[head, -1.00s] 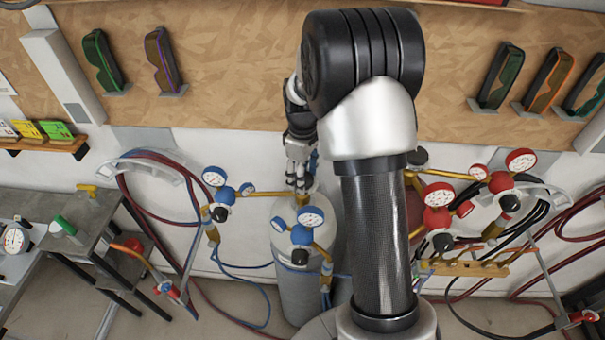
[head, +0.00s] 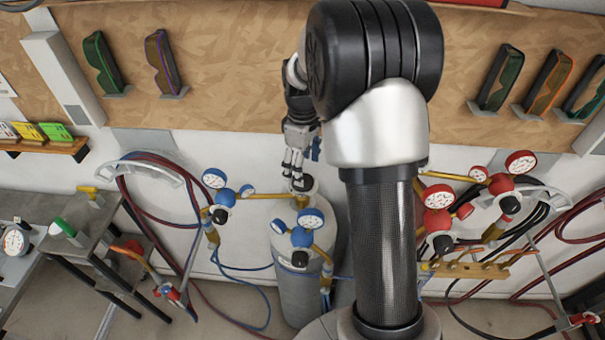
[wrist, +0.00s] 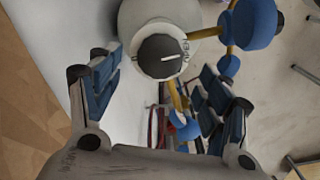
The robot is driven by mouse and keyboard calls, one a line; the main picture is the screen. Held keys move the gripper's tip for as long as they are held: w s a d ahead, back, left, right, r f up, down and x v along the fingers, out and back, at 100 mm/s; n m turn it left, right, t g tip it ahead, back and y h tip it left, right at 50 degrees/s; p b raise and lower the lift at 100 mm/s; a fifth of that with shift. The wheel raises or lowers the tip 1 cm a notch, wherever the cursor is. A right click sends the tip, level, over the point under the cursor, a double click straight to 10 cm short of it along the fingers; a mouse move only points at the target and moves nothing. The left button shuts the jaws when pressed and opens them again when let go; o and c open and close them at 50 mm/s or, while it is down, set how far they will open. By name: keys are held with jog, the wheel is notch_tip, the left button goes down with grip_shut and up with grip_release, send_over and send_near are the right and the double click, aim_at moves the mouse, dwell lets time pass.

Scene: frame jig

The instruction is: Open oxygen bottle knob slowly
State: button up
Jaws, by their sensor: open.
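The oxygen bottle (head: 288,278) is a grey cylinder standing against the wall, with blue gauges and a brass pipe at its top. Its dark round knob (head: 304,184) shows just below my gripper (head: 293,166) in the head view. In the wrist view the knob (wrist: 160,56) has a white line on its face, and the word OPEN stands beside it on a pale collar. My gripper (wrist: 160,82) is open and empty. Its two blue-padded fingers are spread to either side, with the knob beyond and between them, apart from both.
Blue gauges (head: 300,228) stick out in front of the bottle, close to my gripper. Red gauges (head: 437,205) and hoses are at the right. A grey metal table (head: 75,235) stands at the left. Goggles hang on the board behind.

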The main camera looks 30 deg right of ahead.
notch_tip(320, 180, up, 7)
jog(key=shift+r, duration=0.2)
dwell(0.4)
jog(key=s+a+r+m+t+b, duration=0.2)
jog(key=s+a+m+b, duration=0.1)
jog(key=s+a+b, duration=0.75)
jog(key=s+a+f+m+t+b, duration=0.1)
jog(key=s+a+f+m+b, duration=0.1)
jog(key=s+f, duration=0.2)
jog(key=s+a+f+m+t+b, duration=0.1)
jog(key=s+f, duration=0.4)
jog(key=s, duration=0.6)
jog(key=shift+s+a+m+t+b, duration=0.3)
jog(key=shift+a+m+b, duration=0.15)
jog(key=shift+a, duration=0.25)
jog(key=shift+w, duration=0.1)
